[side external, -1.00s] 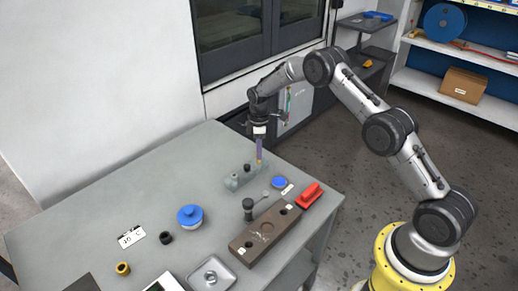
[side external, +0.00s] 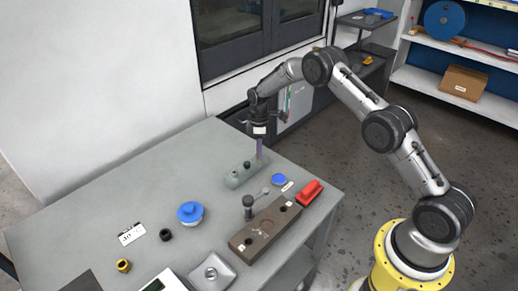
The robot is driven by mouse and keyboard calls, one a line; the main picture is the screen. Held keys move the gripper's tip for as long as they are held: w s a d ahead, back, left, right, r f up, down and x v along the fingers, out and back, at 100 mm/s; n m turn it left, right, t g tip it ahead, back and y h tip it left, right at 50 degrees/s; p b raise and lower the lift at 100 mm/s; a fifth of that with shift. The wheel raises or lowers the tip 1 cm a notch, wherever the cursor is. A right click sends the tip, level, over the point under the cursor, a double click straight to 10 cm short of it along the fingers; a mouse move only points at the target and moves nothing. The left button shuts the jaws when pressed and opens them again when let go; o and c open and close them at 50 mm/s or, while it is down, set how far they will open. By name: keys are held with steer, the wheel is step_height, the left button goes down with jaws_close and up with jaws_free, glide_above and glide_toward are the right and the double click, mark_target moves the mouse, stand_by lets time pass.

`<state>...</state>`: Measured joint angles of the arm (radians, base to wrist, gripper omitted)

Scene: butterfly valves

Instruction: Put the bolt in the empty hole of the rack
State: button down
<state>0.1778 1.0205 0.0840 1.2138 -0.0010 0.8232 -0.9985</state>
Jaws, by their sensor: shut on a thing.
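My gripper (side external: 259,138) points straight down over the far right part of the table. The bolt's lower end is at the right end of a small grey-green block, apparently the rack (side external: 236,179). A dark round top shows near the block's middle. I cannot tell whether the bolt's tip is inside a hole, touching the block or just above it. The fingertips are too small to make out.
Near the rack are a blue disc (side external: 279,180), a red piece (side external: 309,193), a black-knobbed post (side external: 248,207) and a brown block (side external: 266,228) with dark holes. A blue-lidded pot (side external: 190,213) stands further left. The table's left part (side external: 100,205) is mostly clear.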

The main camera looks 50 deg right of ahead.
steer(key=shift+f, duration=0.3)
stand_by(0.5)
steer(key=c, duration=0.6)
jaws_free()
steer(key=shift+o, duration=0.4)
steer(key=o, duration=0.3)
steer(key=shift+r, duration=3.75)
